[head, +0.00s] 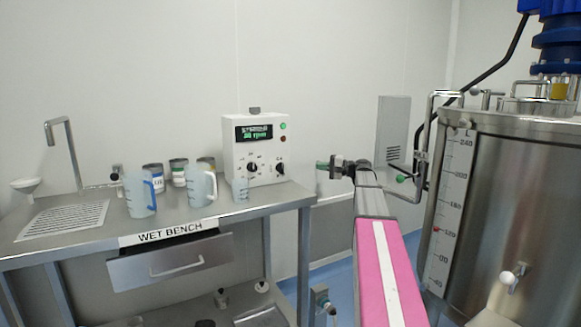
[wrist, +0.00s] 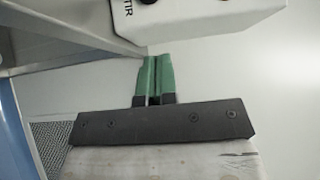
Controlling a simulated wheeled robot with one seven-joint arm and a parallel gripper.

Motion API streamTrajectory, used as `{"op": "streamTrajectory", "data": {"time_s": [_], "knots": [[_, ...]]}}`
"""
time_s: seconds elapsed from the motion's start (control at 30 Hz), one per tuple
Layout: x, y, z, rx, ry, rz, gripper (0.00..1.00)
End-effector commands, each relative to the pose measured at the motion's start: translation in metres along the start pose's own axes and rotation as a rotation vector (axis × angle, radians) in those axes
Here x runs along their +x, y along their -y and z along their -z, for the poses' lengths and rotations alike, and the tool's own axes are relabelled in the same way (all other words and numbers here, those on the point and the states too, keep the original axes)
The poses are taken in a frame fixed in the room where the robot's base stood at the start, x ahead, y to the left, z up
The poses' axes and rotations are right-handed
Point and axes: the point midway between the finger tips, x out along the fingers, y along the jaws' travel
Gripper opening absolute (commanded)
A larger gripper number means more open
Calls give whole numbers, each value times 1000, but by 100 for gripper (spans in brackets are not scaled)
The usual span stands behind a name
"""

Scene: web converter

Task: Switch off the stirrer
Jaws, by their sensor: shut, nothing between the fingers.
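The white control box (head: 240,150) stands on the bench at the back and has a green-lit display (head: 254,132) whose lower line reads in rpm. A green lamp or button (head: 283,126) sits above a small red one (head: 283,138) at its right side. Two black knobs, a left one (head: 252,168) and a right one (head: 280,170), are below. My gripper (head: 320,165) is shut and empty, to the right of the box and apart from it. In the wrist view its green fingertips (wrist: 154,62) are together below the box's edge (wrist: 210,22), where "TIR" shows.
The wet bench (head: 215,224) carries clear jugs (head: 140,195), several cans (head: 178,172), a beaker (head: 240,190) and a tap (head: 62,140). A large steel tank (head: 520,190) stands to the right.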

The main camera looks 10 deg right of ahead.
Motion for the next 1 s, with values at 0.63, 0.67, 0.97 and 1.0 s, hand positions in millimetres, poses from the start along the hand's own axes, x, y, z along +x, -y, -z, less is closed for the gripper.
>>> {"op": "streamTrajectory", "data": {"time_s": [0.63,0.67,0.97,1.0], "knots": [[88,0,1,0,2,0,0],[94,0,1,0,2,0,0],[123,0,-24,0,1,0,0],[125,0,-26,0,0,0,0]]}}
